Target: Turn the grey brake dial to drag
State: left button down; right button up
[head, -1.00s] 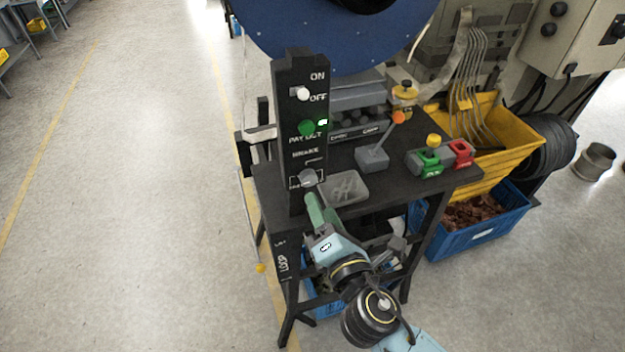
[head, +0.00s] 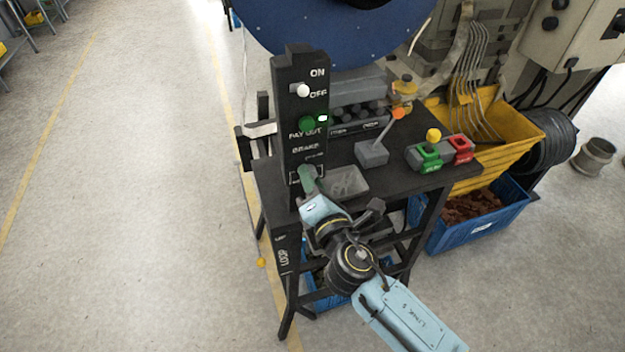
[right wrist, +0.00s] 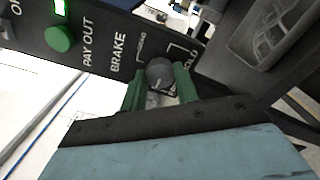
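The grey brake dial (right wrist: 160,73) sits on the black control panel (right wrist: 92,42) below the word BRAKE. Its small pale mark shows on the lower part of its face in the right wrist view; the exact setting is unclear. A small label lies to its upper left, and a boxed label, seemingly HOLD, to its right. My right gripper (right wrist: 160,84) has its green fingers on either side of the dial, apart, with contact not clear. In the head view my right gripper (head: 308,179) hides the dial on the panel (head: 290,75). My left gripper is out of view.
A clear tray (head: 347,181) lies right of the panel on the black table (head: 440,178). A lever box (head: 371,154) and green and red clamps stand farther right.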

jog(key=c, duration=0.3)
jog(key=shift+m+b, duration=0.45)
jog(key=shift+m, duration=8.45)
jog(key=o, duration=1)
jog(key=shift+c, duration=0.2)
